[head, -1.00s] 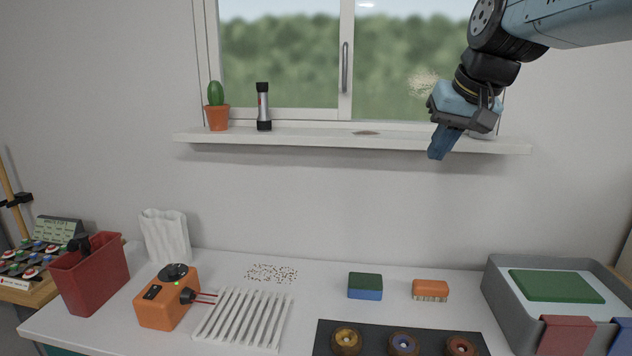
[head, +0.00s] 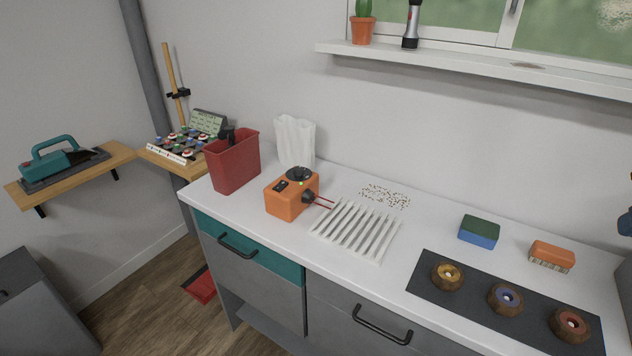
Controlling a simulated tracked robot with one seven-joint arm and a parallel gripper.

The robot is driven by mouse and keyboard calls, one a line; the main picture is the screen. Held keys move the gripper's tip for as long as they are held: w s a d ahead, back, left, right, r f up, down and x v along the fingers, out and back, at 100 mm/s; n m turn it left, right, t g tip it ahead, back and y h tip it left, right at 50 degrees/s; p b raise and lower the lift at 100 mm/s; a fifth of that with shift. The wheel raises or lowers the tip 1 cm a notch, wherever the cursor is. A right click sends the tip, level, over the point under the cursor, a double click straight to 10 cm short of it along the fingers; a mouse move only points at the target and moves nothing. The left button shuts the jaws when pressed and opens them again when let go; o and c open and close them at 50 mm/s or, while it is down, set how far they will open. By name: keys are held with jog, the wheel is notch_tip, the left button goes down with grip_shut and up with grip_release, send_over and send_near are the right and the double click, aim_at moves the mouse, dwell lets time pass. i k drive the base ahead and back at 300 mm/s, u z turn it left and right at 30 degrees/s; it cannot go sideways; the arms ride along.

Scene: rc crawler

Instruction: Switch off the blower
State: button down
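An orange box-shaped device (head: 290,203) stands on the white counter. It has a black dial (head: 299,173) on top, a small black switch (head: 280,186), a lit green light, and a black fitting with red prongs on its right side. A teal handled device with a dark nozzle (head: 57,160) lies on a dark base on the wooden wall shelf at the left. I cannot tell for certain which of the two is the blower. Only a blue sliver of my gripper (head: 626,222) shows at the right edge, far from both; its opening is cut off.
A red bin (head: 233,162) and a white paper bag (head: 295,142) stand beside the orange device. A slotted white rack (head: 356,230), scattered specks (head: 386,196), a sponge (head: 479,231), a brush (head: 552,256) and a dark panel of rings (head: 428,282) spread rightward. A button panel (head: 186,143) stands behind left.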

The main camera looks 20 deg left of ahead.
aim_at(282, 184)
jog(key=k, duration=1.05)
jog(key=u, duration=0.65)
jog(key=i, duration=1)
jog(key=u, duration=0.55)
